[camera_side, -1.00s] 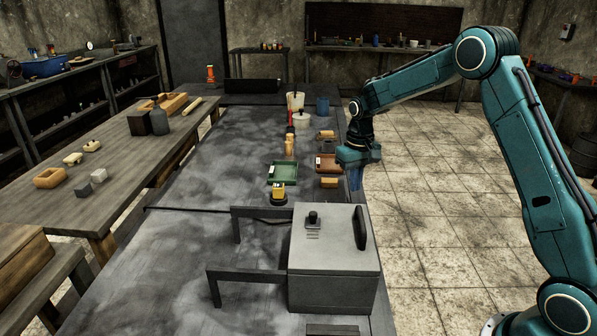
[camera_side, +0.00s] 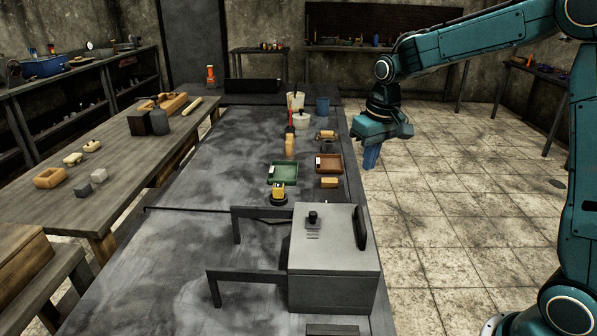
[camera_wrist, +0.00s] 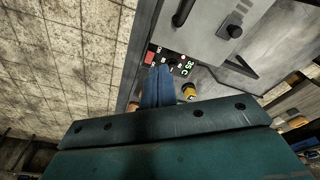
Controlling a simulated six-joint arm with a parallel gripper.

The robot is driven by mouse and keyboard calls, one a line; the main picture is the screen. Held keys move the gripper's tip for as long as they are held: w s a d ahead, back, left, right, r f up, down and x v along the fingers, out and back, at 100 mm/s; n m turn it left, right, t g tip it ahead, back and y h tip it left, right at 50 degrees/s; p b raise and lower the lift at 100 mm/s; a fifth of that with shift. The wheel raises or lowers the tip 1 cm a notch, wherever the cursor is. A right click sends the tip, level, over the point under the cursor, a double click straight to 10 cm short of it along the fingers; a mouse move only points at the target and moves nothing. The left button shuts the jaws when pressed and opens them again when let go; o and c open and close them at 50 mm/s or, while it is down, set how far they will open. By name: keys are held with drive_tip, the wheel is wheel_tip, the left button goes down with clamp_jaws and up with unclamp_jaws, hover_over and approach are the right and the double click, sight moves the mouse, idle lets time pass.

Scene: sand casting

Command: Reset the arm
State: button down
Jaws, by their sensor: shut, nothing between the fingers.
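My gripper (camera_side: 371,157) hangs from the teal arm at the right of the side view, past the right edge of the long grey table (camera_side: 220,150) and over the tiled floor. Its blue fingers are shut together with nothing between them. In the wrist view the shut fingers (camera_wrist: 158,86) point toward the table's edge and the grey box. Nothing touches the fingers in either view.
A grey box machine (camera_side: 335,265) with a dark handle stands at the table's near end. A green tray (camera_side: 284,173), a brown tray (camera_side: 328,163), a yellow block (camera_side: 329,183) and a blue cup (camera_side: 322,105) stand near the right edge.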

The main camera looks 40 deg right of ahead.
drive_tip(key=s+a+r+n+t, duration=0.1)
drive_tip(key=s+a+r, duration=0.15)
drive_tip(key=s, duration=0.35)
drive_tip(key=s+a+r+t, duration=0.1)
drive_tip(key=s+a+r, duration=0.1)
drive_tip(key=s+r, duration=0.25)
drive_tip(key=s+a+f+n+t, duration=0.1)
drive_tip(key=s+a+t, duration=0.1)
drive_tip(key=s, duration=1.2)
drive_tip(key=shift+a, duration=0.7)
